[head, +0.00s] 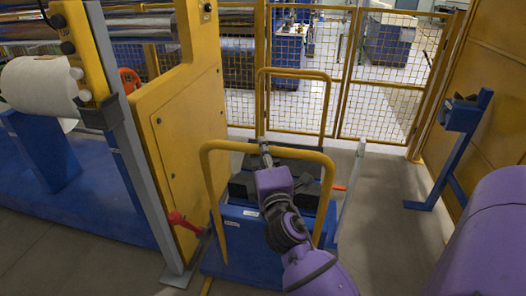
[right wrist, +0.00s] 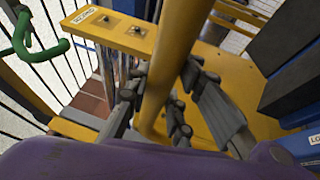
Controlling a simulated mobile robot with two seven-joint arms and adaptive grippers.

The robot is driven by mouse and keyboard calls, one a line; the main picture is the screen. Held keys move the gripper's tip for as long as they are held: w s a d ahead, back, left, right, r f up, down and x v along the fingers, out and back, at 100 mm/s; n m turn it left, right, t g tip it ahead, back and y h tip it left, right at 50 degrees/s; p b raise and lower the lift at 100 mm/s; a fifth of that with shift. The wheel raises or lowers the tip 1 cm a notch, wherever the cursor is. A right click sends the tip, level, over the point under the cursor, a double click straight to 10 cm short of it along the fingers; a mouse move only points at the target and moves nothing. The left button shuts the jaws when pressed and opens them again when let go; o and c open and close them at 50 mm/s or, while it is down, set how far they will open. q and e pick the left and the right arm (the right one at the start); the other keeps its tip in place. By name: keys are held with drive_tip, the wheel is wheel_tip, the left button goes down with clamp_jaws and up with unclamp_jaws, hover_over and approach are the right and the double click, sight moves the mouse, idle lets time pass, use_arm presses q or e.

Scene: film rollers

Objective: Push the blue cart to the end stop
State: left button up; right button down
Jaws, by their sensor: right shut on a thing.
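The blue cart (head: 238,255) stands on the floor in the lower middle of the head view, with a yellow tube handle at its near side (head: 212,148) and black cradle blocks on top. My right gripper (head: 265,150) is at the top bar of this handle. In the right wrist view its dark fingers (right wrist: 155,105) lie on both sides of the yellow bar (right wrist: 182,40), shut on it. My right arm covers part of the cart. I cannot pick out the end stop with certainty. My left gripper is not in view.
A yellow machine frame (head: 185,140) stands close on the left, with a red lever (head: 184,222) and a white film roll (head: 40,88). A yellow mesh fence (head: 390,80) closes the back. A blue stand (head: 452,155) is at right; floor before it is clear.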

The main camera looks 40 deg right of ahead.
drive_tip(key=c, duration=1.7)
unclamp_jaws()
drive_tip(key=shift+d+r, duration=0.1)
drive_tip(key=shift+d, duration=0.1)
drive_tip(key=shift+o, duration=0.8)
drive_tip(key=shift+w, duration=0.15)
drive_tip(key=shift+s+a, duration=0.1)
drive_tip(key=shift+s, duration=0.1)
drive_tip(key=v, duration=1.1)
drive_tip(key=shift+s+a, duration=0.15)
drive_tip(key=shift+s, duration=0.15)
